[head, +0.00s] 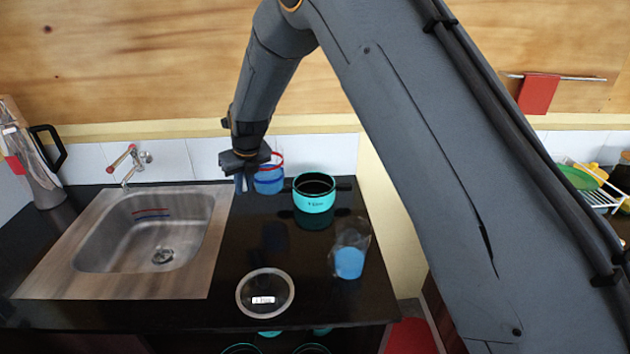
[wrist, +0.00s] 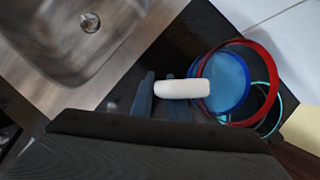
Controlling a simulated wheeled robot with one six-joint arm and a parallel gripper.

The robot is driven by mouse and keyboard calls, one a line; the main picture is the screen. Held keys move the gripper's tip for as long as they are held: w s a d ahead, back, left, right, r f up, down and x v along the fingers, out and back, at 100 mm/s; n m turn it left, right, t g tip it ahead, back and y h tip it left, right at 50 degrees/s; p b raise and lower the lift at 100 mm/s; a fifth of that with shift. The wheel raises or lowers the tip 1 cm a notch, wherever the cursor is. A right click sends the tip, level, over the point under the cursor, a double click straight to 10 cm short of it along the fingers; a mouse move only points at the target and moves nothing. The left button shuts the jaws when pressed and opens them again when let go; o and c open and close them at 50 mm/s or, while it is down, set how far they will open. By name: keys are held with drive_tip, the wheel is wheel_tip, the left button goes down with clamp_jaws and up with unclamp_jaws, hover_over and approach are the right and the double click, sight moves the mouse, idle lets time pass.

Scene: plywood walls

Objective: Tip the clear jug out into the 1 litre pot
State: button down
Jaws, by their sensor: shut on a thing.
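My gripper (head: 243,178) is shut on the white handle (wrist: 182,89) of the clear jug (head: 269,178). The jug has a red rim and a blue band, with light blue inside; it shows in the wrist view (wrist: 228,80). It looks roughly upright and is held above the counter, left of the pot. The turquoise pot (head: 314,202) stands on the counter, open at the top, with a dark inside and a small mark on its front. In the wrist view its rim (wrist: 273,112) is partly hidden behind the jug.
A second clear vessel with blue in its lower part (head: 349,262) stands in front of the pot. A round disc with a white label (head: 265,293) lies near the front edge. The sink (head: 140,240) is at left, with a tap (head: 128,165). A tiled wall stands behind.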

sight(273, 162)
drive_tip(key=shift+a+r, duration=0.1)
drive_tip(key=shift+r, duration=0.1)
drive_tip(key=w+d+r+m+g+y, duration=0.1)
drive_tip(key=d+r+y, duration=0.4)
drive_tip(key=r+y, duration=0.1)
drive_tip(key=shift+w+m+y, duration=0.15)
drive_tip(key=shift+m+y, duration=0.15)
drive_tip(key=shift+y, duration=0.5)
idle(0.5)
drive_tip(key=shift+w+d+f+y+b, duration=0.15)
drive_tip(key=shift+d+y+b, duration=0.15)
drive_tip(key=shift+y+b, duration=0.25)
drive_tip(key=shift+d+r+m+g+y+b, duration=0.35)
drive_tip(key=shift+y+b, duration=0.5)
drive_tip(key=shift+b, duration=0.4)
drive_tip(key=shift+w+d+r+m+y+b, duration=0.15)
drive_tip(key=shift+w+d+m+y+b, duration=0.1)
drive_tip(key=shift+d+y+b, duration=0.6)
drive_tip(key=shift+w+d+f+y+b, duration=0.15)
drive_tip(key=shift+d+f+y+b, duration=0.45)
drive_tip(key=shift+b, duration=1.2)
